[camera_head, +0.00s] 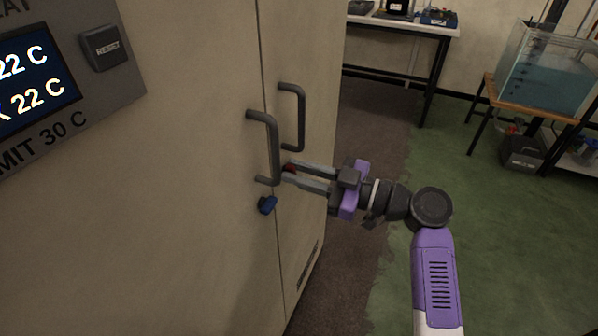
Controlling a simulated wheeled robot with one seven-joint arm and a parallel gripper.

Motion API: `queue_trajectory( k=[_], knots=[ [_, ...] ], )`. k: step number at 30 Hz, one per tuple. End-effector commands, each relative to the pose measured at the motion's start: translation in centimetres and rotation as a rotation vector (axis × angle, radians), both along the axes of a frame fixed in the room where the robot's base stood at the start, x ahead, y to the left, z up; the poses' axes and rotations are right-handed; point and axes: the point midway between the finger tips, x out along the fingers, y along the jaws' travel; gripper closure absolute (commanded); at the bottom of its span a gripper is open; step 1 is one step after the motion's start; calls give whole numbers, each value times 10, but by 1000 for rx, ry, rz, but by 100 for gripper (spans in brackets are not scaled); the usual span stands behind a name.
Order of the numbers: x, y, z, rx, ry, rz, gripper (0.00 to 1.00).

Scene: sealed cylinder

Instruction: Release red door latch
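The left door handle (273,145) and right door handle (301,115) are upright. Both doors look shut.
A panel (55,65) with a temperature display and reset button is at upper left. A table (400,22) and a water tank (548,72) on a stand are at the back right. The green floor (510,230) is clear.

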Motion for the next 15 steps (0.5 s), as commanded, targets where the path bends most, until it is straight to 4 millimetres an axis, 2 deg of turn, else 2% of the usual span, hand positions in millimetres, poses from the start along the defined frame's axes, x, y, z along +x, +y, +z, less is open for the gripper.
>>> queue_trajectory(
  k=[1, 2, 3, 10, 15],
  knots=[
    [0, 0, 0, 0, 0, 0, 93],
    [0, 0, 0, 0, 0, 0, 99],
    [0, 0, 0, 0, 0, 0, 100],
    [0, 0, 0, 5, 13, 0, 100],
    [0, 0, -1, 42, 122, 0, 100]
  ],
)
